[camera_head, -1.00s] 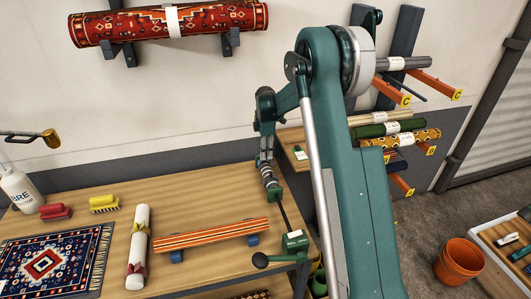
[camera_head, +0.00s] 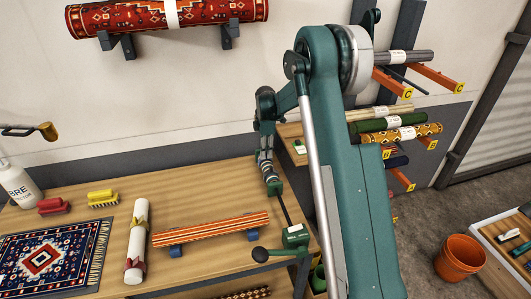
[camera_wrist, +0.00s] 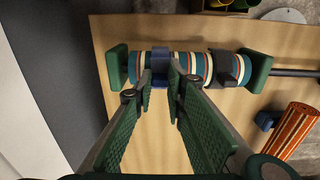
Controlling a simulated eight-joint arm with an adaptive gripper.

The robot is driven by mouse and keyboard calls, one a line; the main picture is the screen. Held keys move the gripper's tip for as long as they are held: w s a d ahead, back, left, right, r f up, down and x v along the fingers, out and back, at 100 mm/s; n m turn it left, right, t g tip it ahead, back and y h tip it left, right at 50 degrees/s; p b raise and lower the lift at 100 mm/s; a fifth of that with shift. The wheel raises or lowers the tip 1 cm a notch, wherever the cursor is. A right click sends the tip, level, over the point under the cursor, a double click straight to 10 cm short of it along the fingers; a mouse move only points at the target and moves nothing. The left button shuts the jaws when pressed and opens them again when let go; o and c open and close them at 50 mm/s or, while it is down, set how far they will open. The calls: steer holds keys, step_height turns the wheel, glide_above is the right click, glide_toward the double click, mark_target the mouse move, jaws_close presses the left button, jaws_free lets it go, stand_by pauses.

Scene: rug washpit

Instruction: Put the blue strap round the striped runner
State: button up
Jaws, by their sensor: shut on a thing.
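A striped roll in blue, red and cream (camera_wrist: 194,66) lies between two green end blocks in the wrist view. It also shows, small, in the head view (camera_head: 265,167). My gripper (camera_wrist: 160,76) reaches the roll from above, its fingertips at the blue strap (camera_wrist: 161,68), and is shut on it. The strap lies across the roll's near side and top; its underside is hidden, so I cannot tell whether it goes fully round. A dark grey band (camera_wrist: 229,68) sits on the roll to the right.
An orange striped roll (camera_head: 215,229) rests on blue supports to the left. A white tied roll (camera_head: 136,245), brushes (camera_head: 103,198) and a patterned rug (camera_head: 50,255) lie on the bench.

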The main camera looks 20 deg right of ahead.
steer(key=o, duration=0.8)
steer(key=shift+r, duration=0.1)
step_height(320, 180, up, 12)
steer(key=shift+f, duration=0.1)
stand_by(0.4)
steer(key=shift+s, duration=0.1)
